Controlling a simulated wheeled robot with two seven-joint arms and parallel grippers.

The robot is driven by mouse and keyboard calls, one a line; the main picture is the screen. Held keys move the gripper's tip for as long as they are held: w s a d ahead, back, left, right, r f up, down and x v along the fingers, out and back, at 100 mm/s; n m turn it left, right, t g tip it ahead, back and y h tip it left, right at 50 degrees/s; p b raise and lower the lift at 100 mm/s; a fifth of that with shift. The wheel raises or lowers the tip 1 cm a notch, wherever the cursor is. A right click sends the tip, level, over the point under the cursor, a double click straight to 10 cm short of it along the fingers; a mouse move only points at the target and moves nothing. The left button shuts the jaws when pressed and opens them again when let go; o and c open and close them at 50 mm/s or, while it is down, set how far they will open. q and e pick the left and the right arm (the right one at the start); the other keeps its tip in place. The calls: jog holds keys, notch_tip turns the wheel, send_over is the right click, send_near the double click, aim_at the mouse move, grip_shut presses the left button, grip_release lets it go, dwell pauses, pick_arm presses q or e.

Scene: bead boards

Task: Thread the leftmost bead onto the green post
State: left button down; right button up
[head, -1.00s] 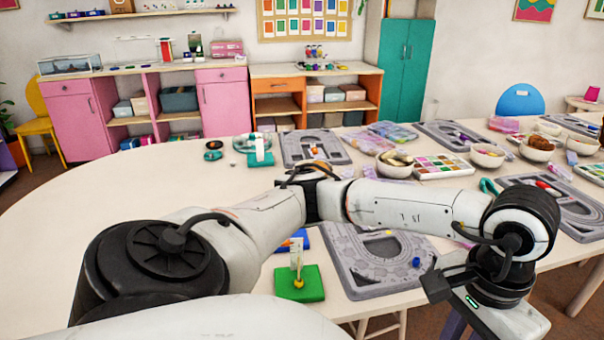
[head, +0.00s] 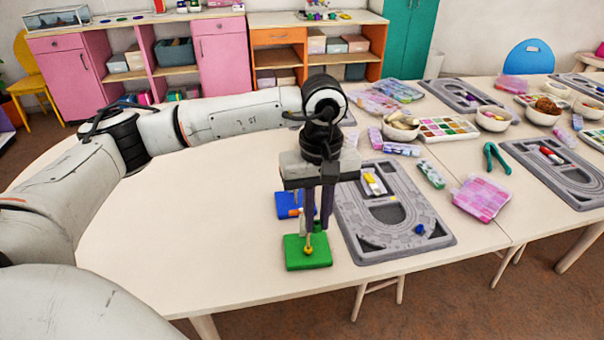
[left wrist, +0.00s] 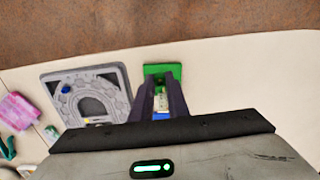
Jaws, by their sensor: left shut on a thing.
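My left gripper (head: 317,226) points down over the green base (head: 318,262), with its fingers close together just above it. It is shut on a small bead, mostly hidden between the fingers. A thin post rises from the green base, with a yellow-orange piece (head: 308,249) low on it. The fingers partly cover the post, and I cannot tell whether the held bead is around it. The left wrist view shows the gripper (left wrist: 160,97) with the green base (left wrist: 162,70) beyond its fingertips. A blue bead (head: 420,229) lies on the grey bead board. My right gripper is out of view.
A blue base (head: 284,206) stands just behind the green one. The grey bead board (head: 432,238) lies close on the right, with yellow pieces (head: 372,184) in its upper slot. Pink boxes (head: 481,198) and bowls (head: 494,118) lie farther right. The table left of the bases is clear.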

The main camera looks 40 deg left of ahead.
pick_arm(q)
jog(key=w+a+n, duration=0.1)
jog(key=w+a+r+n, duration=0.1)
jog(key=w+a+n+p, duration=0.1)
jog(key=a+n, duration=0.1)
jog(key=shift+r, duration=0.25)
jog(key=shift+f+b, duration=1.65)
jog(key=shift+f, duration=0.9)
jog(key=shift+f+b, duration=0.8)
jog(key=shift+f, duration=0.1)
jog(key=shift+f+b, duration=0.6)
jog(key=shift+f, duration=0.15)
jog(key=c, duration=1.6)
grip_release()
jog(key=shift+c, duration=0.2)
